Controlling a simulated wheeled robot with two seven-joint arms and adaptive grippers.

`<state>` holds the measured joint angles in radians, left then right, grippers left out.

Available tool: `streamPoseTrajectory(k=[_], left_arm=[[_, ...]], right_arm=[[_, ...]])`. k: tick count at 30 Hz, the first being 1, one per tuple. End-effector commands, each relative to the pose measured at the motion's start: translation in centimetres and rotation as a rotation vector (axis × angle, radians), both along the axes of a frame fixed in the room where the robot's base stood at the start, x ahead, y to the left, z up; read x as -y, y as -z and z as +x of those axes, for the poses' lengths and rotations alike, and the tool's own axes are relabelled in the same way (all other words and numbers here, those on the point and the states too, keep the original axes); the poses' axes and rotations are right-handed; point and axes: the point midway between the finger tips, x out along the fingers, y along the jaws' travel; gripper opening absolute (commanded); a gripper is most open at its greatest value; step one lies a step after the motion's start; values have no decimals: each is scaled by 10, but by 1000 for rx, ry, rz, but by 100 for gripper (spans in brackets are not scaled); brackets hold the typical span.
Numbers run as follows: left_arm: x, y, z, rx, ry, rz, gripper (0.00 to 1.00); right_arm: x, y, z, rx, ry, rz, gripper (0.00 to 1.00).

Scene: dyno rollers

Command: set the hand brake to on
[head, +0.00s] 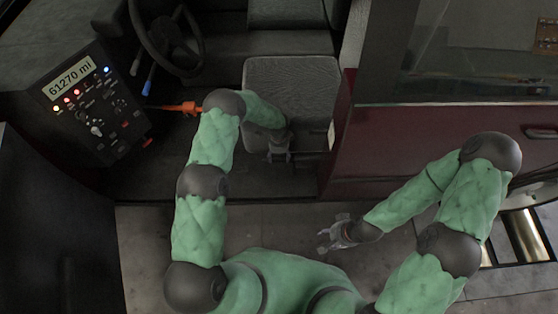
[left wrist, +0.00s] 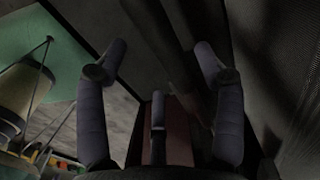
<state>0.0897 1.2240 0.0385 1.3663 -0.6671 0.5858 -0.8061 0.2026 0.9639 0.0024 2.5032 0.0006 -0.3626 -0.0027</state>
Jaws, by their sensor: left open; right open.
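I cannot tell for certain which control is the hand brake. An orange handle (head: 182,107) sticks out left of the seat, partly behind my left arm. My left gripper (head: 278,156) is open and empty at the front edge of the seat, left of the dark lever and apart from it. My right gripper (head: 335,232) is open and empty above the grey floor.
The dashboard (head: 95,105) with lights and knobs is at the left. The steering wheel (head: 165,35) is behind it, with a blue-tipped lever (head: 148,80) below. The seat (head: 290,90) and the maroon panel (head: 385,140) bound the space around my left gripper. The grey floor is clear.

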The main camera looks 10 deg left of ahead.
Motion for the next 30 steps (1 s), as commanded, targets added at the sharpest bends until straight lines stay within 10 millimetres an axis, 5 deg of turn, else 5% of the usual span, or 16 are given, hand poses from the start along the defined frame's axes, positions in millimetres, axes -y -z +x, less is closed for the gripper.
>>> streamPoseTrajectory(k=[6,19,26,30], left_arm=[[0,28,0,0,-1,0,69],[0,35,0,1,-1,-1,69],[0,35,0,0,-1,-1,4],[0,34,0,0,-1,1,0]], right_arm=[[0,11,0,0,0,0,44],[0,12,0,0,0,0,44],[0,12,0,0,0,0,44],[0,12,0,0,0,0,44]])
